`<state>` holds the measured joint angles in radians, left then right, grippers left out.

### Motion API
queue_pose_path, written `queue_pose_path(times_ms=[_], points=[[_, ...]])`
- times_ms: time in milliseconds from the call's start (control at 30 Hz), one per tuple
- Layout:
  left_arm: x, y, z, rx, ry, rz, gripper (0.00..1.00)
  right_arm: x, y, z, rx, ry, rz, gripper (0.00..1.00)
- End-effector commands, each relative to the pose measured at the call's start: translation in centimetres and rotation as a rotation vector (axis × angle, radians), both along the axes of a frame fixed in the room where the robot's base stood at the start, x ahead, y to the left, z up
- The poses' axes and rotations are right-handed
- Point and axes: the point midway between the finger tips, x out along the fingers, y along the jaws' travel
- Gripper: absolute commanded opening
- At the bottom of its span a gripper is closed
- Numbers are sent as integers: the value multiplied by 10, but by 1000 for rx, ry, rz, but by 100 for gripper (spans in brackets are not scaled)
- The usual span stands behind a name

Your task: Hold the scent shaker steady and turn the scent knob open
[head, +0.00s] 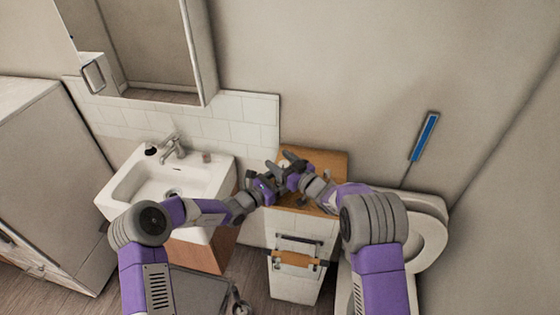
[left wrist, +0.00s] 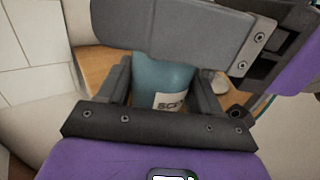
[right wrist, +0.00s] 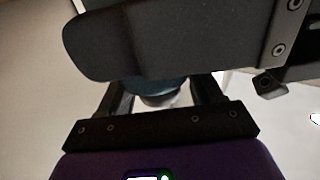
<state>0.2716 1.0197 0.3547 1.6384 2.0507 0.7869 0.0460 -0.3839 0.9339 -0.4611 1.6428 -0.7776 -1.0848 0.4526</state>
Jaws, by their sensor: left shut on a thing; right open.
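The scent shaker (left wrist: 164,74) is a teal container with a pale label, partly readable as "SC", in the left wrist view. My left gripper (head: 268,187) is shut on its body, one finger on each side. My right gripper (head: 291,166) is open, close by in the head view, above the wooden top. In the right wrist view a dark teal part of the shaker (right wrist: 158,85) shows between the open fingers. A large grey gripper part covers the top of both wrist views. I cannot make out the scent knob clearly, and the grippers hide the shaker in the head view.
A wooden counter top (head: 330,162) lies behind and beneath the grippers. A white sink (head: 125,190) with a tap is at left, a white bin (head: 298,287) is in front, and a toilet (head: 432,232) is at right.

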Motion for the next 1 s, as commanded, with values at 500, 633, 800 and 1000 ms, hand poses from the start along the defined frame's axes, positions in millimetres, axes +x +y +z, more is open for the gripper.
queue_pose_path(times_ms=[500, 633, 800, 1000], points=[[0, 0, 0, 0, 0, 0, 29, 3, 3, 0, 0, 0, 0, 39], [0, 0, 0, 0, 0, 0, 29, 3, 2, 0, 0, 0, 0, 19], [0, 0, 0, 0, 0, 0, 29, 3, 2, 0, 1, -1, 10, 13], [0, 0, 0, 0, 0, 0, 29, 3, 2, 0, 3, -2, 107, 13]])
